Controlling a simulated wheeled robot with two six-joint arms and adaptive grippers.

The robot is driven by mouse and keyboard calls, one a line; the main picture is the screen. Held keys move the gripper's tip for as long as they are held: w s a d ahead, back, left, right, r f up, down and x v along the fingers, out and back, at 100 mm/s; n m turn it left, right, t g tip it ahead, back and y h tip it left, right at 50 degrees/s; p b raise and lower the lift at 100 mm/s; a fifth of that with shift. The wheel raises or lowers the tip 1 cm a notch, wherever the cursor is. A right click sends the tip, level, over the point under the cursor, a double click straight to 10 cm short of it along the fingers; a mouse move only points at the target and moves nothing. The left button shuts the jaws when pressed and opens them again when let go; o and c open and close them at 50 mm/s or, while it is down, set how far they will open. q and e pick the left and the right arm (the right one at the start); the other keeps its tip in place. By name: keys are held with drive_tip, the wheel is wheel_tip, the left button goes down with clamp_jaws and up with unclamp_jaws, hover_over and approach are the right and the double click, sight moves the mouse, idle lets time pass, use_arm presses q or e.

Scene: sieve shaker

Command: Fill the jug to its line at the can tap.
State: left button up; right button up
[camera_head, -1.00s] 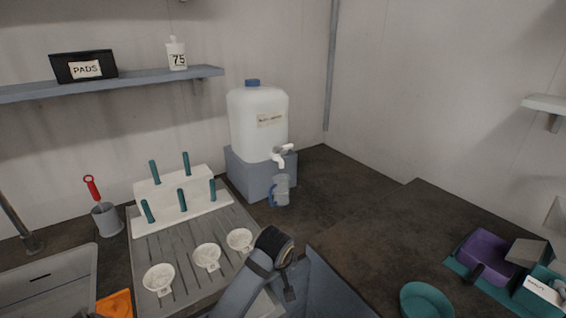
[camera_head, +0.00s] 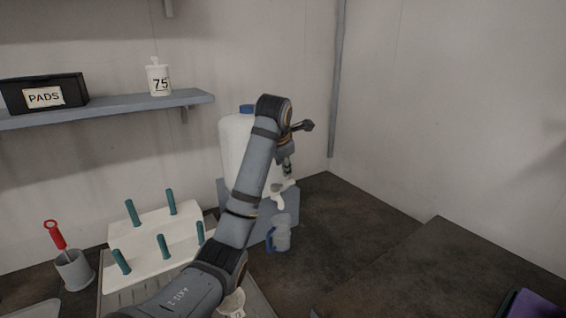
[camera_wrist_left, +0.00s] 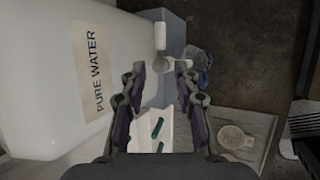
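The clear jug (camera_head: 279,237) with a blue handle stands upright on the counter, just below the tap in the head view. Its fill line and any water level are too small to tell. The white can (camera_head: 234,140) stands on a blue-grey block, partly hidden by my left arm. Its white tap (camera_head: 283,194) sticks out to the front. My left gripper (camera_head: 288,171) points down just above the tap. In the left wrist view its fingers (camera_wrist_left: 161,68) are open with nothing held, and the tap (camera_wrist_left: 160,42) lies just past the fingertips. The jug (camera_wrist_left: 199,60) is beyond, to the right.
A white rack (camera_head: 155,235) with teal pegs stands left of my arm. A grey cup (camera_head: 74,270) holds a red-handled tool. A shelf (camera_head: 110,110) above carries a black PADS box and a white bottle.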

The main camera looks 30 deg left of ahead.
sight(286, 182)
use_arm(q)
drive_tip(key=b+x, duration=0.1)
drive_tip(key=x, duration=0.8)
drive_tip(key=shift+w+f, duration=0.1)
drive_tip(key=shift+f, duration=0.2)
drive_tip(key=shift+w+a+f, duration=0.15)
drive_tip(key=shift+w+f, duration=0.15)
drive_tip(key=shift+f, duration=0.2)
use_arm(e)
drive_tip(key=shift+s+a+f, duration=0.1)
drive_tip(key=shift+s+f, duration=0.2)
drive_tip(key=shift+f, duration=0.35)
use_arm(q)
drive_tip(key=shift+c, duration=0.3)
drive_tip(key=c, duration=0.5)
clamp_jaws()
use_arm(e)
drive_tip(key=shift+d, duration=0.25)
